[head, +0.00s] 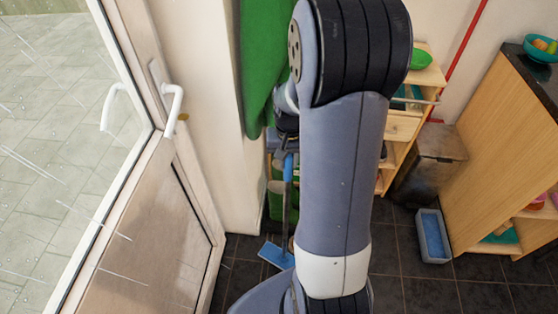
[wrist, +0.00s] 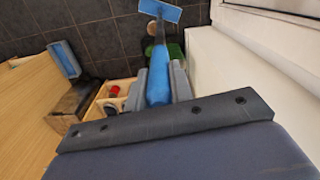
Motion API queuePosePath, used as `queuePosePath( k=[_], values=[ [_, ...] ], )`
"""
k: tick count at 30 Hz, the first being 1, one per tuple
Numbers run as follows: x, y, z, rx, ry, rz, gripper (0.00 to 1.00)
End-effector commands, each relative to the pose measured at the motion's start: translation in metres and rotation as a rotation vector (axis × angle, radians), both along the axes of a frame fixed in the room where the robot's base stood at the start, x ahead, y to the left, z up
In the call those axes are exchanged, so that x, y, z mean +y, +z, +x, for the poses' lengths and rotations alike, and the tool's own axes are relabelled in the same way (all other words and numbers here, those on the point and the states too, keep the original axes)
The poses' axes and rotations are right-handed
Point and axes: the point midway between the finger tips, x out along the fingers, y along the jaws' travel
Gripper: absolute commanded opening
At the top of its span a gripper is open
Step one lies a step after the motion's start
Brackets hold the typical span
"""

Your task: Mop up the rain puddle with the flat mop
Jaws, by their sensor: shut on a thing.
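The flat mop has a blue pad and a blue grip. In the head view its pad (head: 276,255) is low over or on the dark floor, and its pole (head: 287,195) rises to my gripper (head: 285,150), partly hidden by my arm. In the wrist view my gripper (wrist: 158,82) is shut around the blue mop handle (wrist: 158,75), with the pad (wrist: 160,11) at the far end. I cannot tell whether the pad touches the floor. I can make out no puddle in either view; my arm hides part of the floor.
A glazed door (head: 150,200) with a white handle stands at left, rain outside. A green hanging (head: 263,60) is beside my arm. A blue tray (head: 432,236) lies on the floor by a brown bin (head: 435,155) and wooden cabinet (head: 505,140). Tiled floor (head: 415,290) is clear at front right.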

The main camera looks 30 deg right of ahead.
Motion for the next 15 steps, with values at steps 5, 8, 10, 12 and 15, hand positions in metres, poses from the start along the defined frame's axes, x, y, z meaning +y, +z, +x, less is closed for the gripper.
queuePosePath(
  k=[5, 8, 10, 12, 15],
  values=[
    [-0.001, -0.005, -0.001, -0.001, -0.006, 0.000, 0.00],
    [-0.001, -0.012, -0.001, -0.001, -0.005, 0.000, 0.00],
    [-0.001, -0.018, -0.001, -0.001, -0.005, 0.000, 0.00],
    [-0.001, -0.026, -0.001, -0.001, -0.005, 0.000, 0.00],
    [-0.001, -0.037, -0.001, -0.001, -0.005, 0.000, 0.00]
  ],
)
